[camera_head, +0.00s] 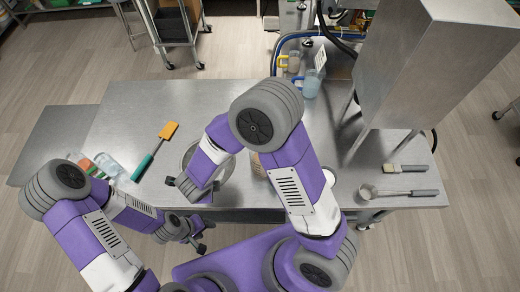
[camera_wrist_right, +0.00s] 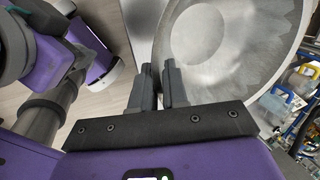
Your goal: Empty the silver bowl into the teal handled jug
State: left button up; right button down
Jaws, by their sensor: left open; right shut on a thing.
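The silver bowl (camera_head: 229,171) is at the front middle of the steel table, partly hidden by my right arm. It fills the upper right of the right wrist view (camera_wrist_right: 225,60); I cannot clearly tell what is in it. My right gripper (camera_head: 190,190) is shut on the bowl's near rim, with its fingers close together in the wrist view (camera_wrist_right: 160,88). My left gripper (camera_head: 187,233) is open and empty in front of the table's front edge.
A jug with a yellow handle (camera_head: 293,62) stands beside the bluish jug. An orange spatula with a teal handle (camera_head: 158,150) lies left of the bowl. A large steel machine (camera_head: 425,70) stands on the right, with a brush (camera_head: 405,168) and a ladle (camera_head: 395,191) nearby.

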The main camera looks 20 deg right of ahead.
jog(key=s+a, duration=0.3)
jog(key=s, duration=0.4)
jog(key=shift+s+b, duration=0.2)
jog(key=shift+b, duration=0.25)
jog(key=shift+a+r, duration=0.1)
dwell(0.7)
